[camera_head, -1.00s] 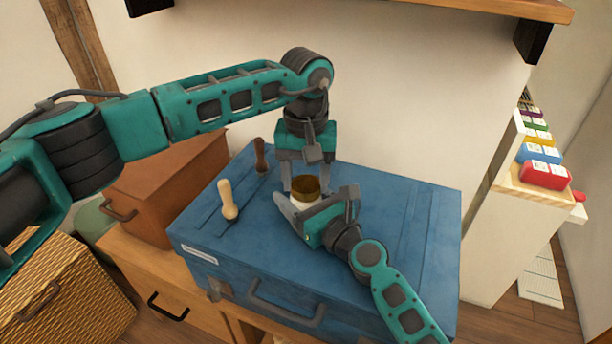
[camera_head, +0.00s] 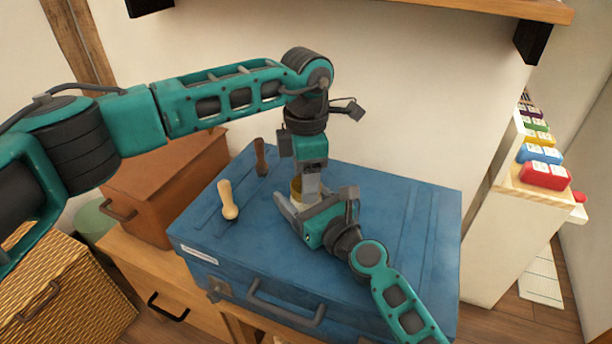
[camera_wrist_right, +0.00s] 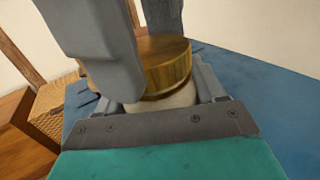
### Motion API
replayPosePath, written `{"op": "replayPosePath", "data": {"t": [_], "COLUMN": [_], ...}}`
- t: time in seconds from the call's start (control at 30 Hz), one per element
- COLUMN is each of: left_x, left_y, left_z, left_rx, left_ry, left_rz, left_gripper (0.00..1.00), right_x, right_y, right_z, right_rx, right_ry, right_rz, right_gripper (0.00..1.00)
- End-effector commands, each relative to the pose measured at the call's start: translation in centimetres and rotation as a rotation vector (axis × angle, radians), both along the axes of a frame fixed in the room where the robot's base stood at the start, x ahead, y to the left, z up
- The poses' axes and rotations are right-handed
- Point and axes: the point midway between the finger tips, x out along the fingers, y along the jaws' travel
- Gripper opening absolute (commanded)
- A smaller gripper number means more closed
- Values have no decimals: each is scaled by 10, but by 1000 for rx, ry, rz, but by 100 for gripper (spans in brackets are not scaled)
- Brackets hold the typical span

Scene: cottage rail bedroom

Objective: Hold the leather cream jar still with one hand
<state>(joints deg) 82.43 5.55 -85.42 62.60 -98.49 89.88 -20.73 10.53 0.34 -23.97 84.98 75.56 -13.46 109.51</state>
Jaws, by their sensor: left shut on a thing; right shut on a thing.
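The leather cream jar (camera_head: 296,190) stands upright on the blue case (camera_head: 400,215). In the right wrist view it has a brown-gold lid (camera_wrist_right: 168,66) and a pale body (camera_wrist_right: 163,104). My right gripper (camera_head: 308,207) comes in low from the front right and is shut on the pale body. My left gripper (camera_head: 309,186) points down from above and is shut on the lid. Its grey fingers also show in the right wrist view (camera_wrist_right: 105,55). The grippers hide much of the jar in the head view.
A pale wooden-handled tool (camera_head: 228,200) and a dark-handled tool (camera_head: 261,157) lie left of the jar on the case. A brown box (camera_head: 170,185) stands to the left. The wall is close behind. The case's right part is clear.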

Motion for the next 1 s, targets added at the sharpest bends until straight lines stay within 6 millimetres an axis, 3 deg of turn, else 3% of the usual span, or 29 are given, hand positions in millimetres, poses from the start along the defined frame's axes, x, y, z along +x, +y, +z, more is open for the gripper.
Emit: {"op": "replayPosePath", "data": {"t": [1.0], "left_x": [0], "left_y": [-1], "left_z": [1], "left_rx": [0], "left_ry": [2], "left_rz": [1900], "left_gripper": [21], "right_x": [0], "right_y": [-1], "right_z": [0], "right_rx": [-1], "right_ry": [1], "right_rz": [-2], "right_gripper": [0]}}
